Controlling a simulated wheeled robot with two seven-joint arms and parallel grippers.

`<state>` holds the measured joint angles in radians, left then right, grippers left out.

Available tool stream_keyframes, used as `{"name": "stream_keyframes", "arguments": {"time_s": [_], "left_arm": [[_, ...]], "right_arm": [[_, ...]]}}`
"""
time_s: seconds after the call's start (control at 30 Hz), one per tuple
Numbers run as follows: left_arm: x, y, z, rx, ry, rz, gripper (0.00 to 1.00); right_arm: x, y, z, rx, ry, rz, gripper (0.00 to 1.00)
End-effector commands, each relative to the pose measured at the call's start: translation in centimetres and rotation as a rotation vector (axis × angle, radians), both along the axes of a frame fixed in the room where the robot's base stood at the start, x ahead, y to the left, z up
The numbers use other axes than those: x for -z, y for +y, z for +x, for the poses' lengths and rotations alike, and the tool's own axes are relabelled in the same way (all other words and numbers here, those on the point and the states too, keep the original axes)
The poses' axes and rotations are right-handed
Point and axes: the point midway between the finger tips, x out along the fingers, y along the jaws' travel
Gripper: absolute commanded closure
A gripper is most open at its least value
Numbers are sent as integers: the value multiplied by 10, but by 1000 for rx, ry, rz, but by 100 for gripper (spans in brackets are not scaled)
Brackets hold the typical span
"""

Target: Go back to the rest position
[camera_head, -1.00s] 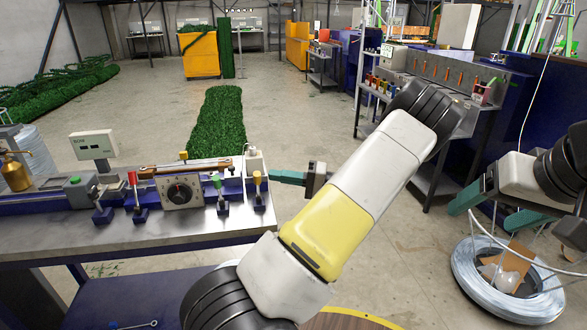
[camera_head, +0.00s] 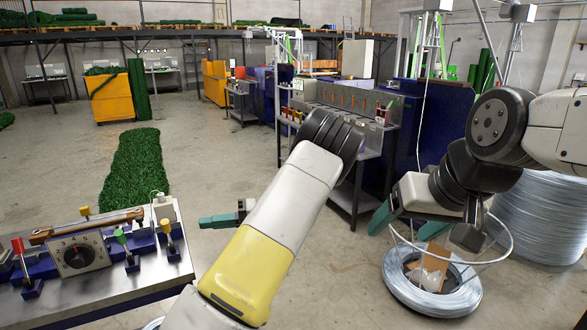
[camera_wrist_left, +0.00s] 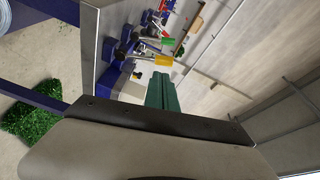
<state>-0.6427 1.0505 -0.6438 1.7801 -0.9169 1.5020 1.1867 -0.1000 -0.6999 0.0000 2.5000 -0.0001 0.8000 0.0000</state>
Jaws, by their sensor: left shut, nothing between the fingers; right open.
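My left arm crosses the middle of the head view. Its gripper (camera_head: 220,220), with teal fingers, shows left of the forearm, just right of the bench's corner, shut and empty. The shut teal fingers also show in the left wrist view (camera_wrist_left: 162,92), with the bench's clamps behind them. My right gripper (camera_head: 402,226) is on the right, above the wire coil, with its teal fingers apart and nothing between them.
The metal bench (camera_head: 98,303) with a dial box (camera_head: 77,256) and coloured-handled clamps stands at lower left. A wire coil (camera_head: 430,296) lies on the floor under my right gripper. A machine rack (camera_head: 340,125) stands behind. The floor around the green mat (camera_head: 137,172) is clear.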

Motion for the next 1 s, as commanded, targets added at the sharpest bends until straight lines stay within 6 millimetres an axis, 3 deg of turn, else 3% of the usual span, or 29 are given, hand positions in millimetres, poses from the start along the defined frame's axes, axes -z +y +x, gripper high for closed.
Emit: {"name": "stream_keyframes", "arguments": {"time_s": [0.2,0.47,0.7,1.0], "left_arm": [[1,6,-46,-111,28,-421,100],[-10,-23,-92,-83,4,-945,100],[-45,-63,-124,97,-99,-1332,100],[-106,-110,-162,479,-296,-1605,100]], "right_arm": [[0,0,0,0,0,0,24],[0,0,0,0,0,0,24],[0,0,0,0,0,0,24],[0,0,0,0,0,0,24]]}}
